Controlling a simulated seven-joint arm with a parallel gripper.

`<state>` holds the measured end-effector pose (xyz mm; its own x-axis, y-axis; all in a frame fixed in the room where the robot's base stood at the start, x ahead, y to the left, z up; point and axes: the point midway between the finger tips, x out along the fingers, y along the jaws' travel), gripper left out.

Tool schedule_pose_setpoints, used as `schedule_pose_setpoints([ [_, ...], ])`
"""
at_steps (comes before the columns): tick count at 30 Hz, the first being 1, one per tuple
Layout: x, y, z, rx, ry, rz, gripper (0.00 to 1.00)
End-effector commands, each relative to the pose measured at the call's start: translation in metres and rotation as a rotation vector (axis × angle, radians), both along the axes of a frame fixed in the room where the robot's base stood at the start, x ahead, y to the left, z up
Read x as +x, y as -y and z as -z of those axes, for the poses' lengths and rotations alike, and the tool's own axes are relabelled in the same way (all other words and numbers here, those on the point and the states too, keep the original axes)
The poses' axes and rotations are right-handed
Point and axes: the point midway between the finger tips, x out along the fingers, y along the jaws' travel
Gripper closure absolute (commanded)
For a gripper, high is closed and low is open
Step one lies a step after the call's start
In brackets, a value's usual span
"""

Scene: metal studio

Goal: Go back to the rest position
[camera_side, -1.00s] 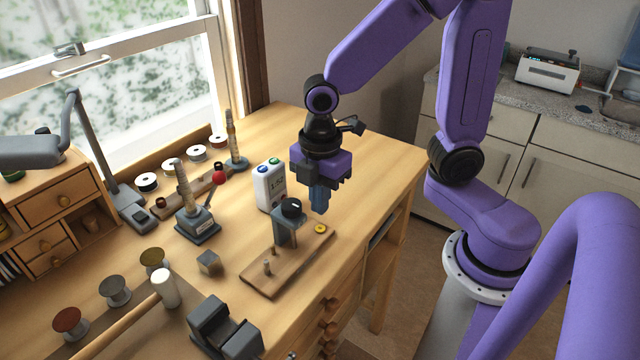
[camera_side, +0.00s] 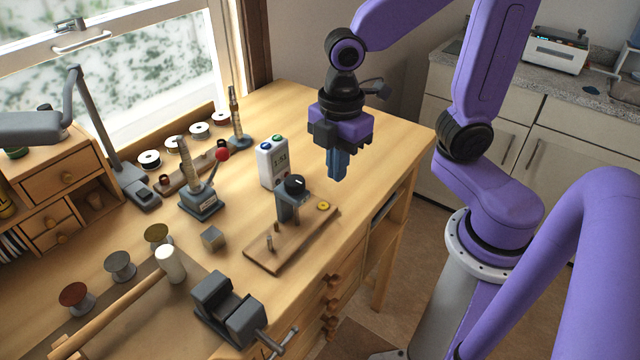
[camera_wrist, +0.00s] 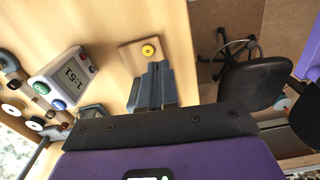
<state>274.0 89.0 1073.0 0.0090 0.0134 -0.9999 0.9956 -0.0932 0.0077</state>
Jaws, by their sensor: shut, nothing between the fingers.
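My gripper (camera_side: 337,165) is shut and empty. It hangs fingers down above the far right part of the wooden workbench (camera_side: 290,105), just right of and behind the white timer. In the wrist view the shut fingers (camera_wrist: 155,85) stand apart from the wooden board below them. The yellow ring also shows in the wrist view (camera_wrist: 148,50).
The white timer (camera_side: 281,175) stands left of my gripper. A red-knobbed lever stand (camera_side: 200,203), a small metal cube (camera_side: 213,238), a vise (camera_side: 229,308), a mallet (camera_side: 170,262) and several spools are on the bench. The back right of the bench is clear. A black chair (camera_wrist: 252,85) shows beyond the edge.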

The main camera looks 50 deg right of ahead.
Motion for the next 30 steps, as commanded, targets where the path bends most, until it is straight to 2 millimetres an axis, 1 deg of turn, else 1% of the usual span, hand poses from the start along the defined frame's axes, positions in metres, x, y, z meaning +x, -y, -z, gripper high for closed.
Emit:
schedule_pose_setpoints([
  [1, -0.011, 0.003, -0.001, 0.003, 0.002, 0.027, 1.0],
  [3, -0.025, 0.007, -0.001, 0.005, 0.001, 0.078, 1.0],
  [9, -0.067, 0.02, 0.0, 0.011, 0.0, 0.221, 1.0],
  [12, -0.084, 0.026, 0.0, 0.014, -0.002, 0.283, 1.0],
  [15, -0.098, 0.031, 0.001, 0.017, -0.003, 0.331, 1.0],
  [18, -0.106, 0.034, 0.001, 0.017, -0.004, 0.363, 1.0],
  [21, -0.11, 0.036, 0.001, 0.017, -0.005, 0.378, 1.0],
  [30, -0.11, 0.036, 0.001, 0.017, -0.005, 0.379, 1.0],
])
